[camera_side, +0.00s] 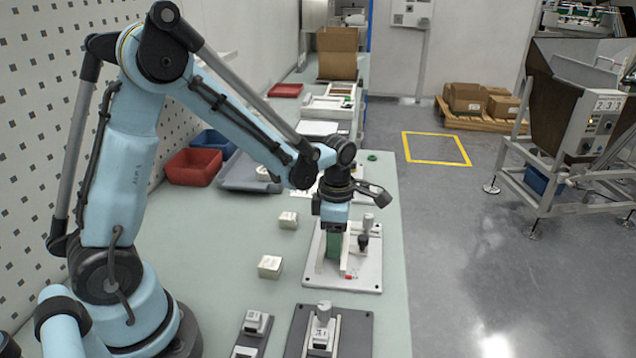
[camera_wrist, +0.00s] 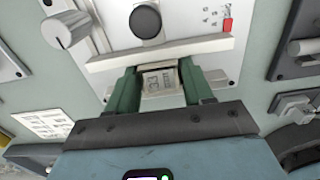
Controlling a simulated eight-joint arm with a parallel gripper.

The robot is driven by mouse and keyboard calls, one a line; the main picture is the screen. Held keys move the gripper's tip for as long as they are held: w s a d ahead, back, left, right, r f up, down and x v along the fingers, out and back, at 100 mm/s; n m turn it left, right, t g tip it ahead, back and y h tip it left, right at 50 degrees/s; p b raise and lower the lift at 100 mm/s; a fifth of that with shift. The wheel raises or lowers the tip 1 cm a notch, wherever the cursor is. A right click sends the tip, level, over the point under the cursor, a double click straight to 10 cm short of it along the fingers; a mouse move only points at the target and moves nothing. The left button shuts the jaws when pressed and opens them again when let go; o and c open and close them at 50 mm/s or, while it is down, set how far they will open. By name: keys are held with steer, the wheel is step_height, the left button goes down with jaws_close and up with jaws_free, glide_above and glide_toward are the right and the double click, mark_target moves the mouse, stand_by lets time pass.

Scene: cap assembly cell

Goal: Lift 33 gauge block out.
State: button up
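In the wrist view, a pale block marked 33 (camera_wrist: 160,82) sits between the two green fingers of my gripper (camera_wrist: 158,76), beside a long light bar of the white fixture plate (camera_wrist: 185,25). The fingers straddle the block closely on both sides. I cannot tell whether they press on it or leave a thin gap. In the side view, my gripper (camera_side: 333,250) points down, low over the white fixture plate (camera_side: 367,278). The block is hidden there behind the fingers.
A dark-knobbed clamp (camera_side: 364,240) stands on the plate just right of my gripper. Loose pale blocks lie on the bench at left, one nearer (camera_side: 270,266) and one farther (camera_side: 288,220). A dark fixture (camera_side: 350,335) is in front. Red (camera_side: 193,167) and blue bins stand behind.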

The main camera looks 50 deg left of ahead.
jaws_close()
steer(key=shift+r, duration=0.15)
